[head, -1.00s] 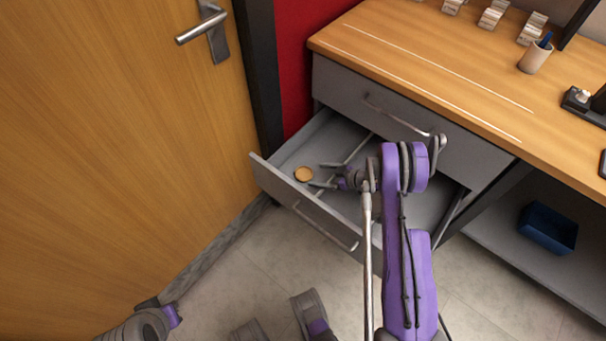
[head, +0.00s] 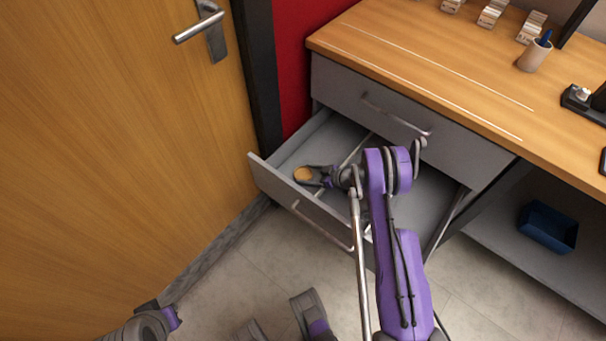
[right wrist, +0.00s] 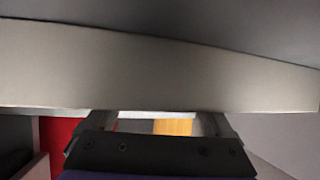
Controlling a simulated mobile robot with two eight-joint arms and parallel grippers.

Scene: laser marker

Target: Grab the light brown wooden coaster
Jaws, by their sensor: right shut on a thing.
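The light brown wooden coaster (head: 302,174) is a small round disc inside the open lower drawer (head: 283,190), near its left front corner. My right gripper (head: 309,175) reaches into the drawer from the right and is shut on the coaster, with its fingers on either side of it. In the right wrist view the gripper's dark body (right wrist: 160,150) fills the bottom. A tan patch shows between the fingers there, but I cannot tell whether it is the coaster.
The closed upper drawer (head: 345,88) sits above the open one, under the wooden desktop (head: 420,65). A pen cup (head: 533,56) stands on the desktop. A blue bin (head: 547,227) is on the lower shelf at right. A wooden door (head: 110,150) is at left.

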